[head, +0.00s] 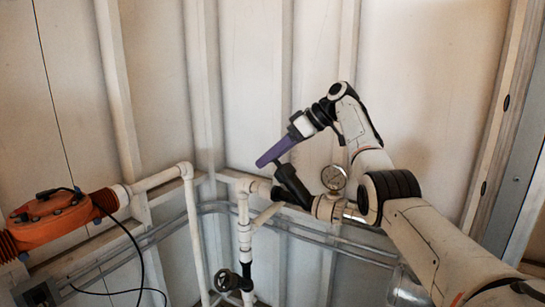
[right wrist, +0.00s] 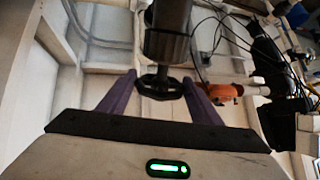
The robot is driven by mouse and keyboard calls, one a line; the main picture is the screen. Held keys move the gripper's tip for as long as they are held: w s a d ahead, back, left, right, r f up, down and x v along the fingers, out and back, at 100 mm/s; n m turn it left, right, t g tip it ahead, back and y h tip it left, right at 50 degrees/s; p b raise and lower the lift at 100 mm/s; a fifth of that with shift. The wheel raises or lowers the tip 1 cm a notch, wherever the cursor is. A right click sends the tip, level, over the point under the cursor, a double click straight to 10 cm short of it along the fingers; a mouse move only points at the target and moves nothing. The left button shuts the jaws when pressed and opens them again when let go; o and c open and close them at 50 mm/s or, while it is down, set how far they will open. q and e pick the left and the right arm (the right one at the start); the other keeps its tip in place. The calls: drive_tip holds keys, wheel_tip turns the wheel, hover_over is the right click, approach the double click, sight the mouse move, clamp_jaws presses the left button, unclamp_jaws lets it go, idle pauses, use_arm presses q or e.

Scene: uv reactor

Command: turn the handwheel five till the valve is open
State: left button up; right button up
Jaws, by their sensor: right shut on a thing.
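A black handwheel (right wrist: 160,88) with a round rim sits at the end of a thick dark valve body (right wrist: 167,40) in the right wrist view. My right gripper (right wrist: 160,79) has its two purple fingers on either side of the wheel's rim, shut on it. In the head view my right gripper (head: 268,160) reaches in from the right, its fingers at the upper end of the black valve body (head: 292,185), which leans up from a white pipe. The wheel is mostly hidden there by the fingers. No number shows on it. My left gripper is not in view.
A round gauge (head: 334,177) stands just right of the valve. A second black handwheel (head: 228,280) is on the lower pipe. White pipes (head: 196,235) and an orange housing (head: 52,215) with black cables are at the left. A ribbed pale wall stands close behind.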

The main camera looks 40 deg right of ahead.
idle(0.4)
drive_tip(key=o, duration=1)
drive_tip(key=v, duration=1)
drive_tip(key=shift+d, duration=0.1)
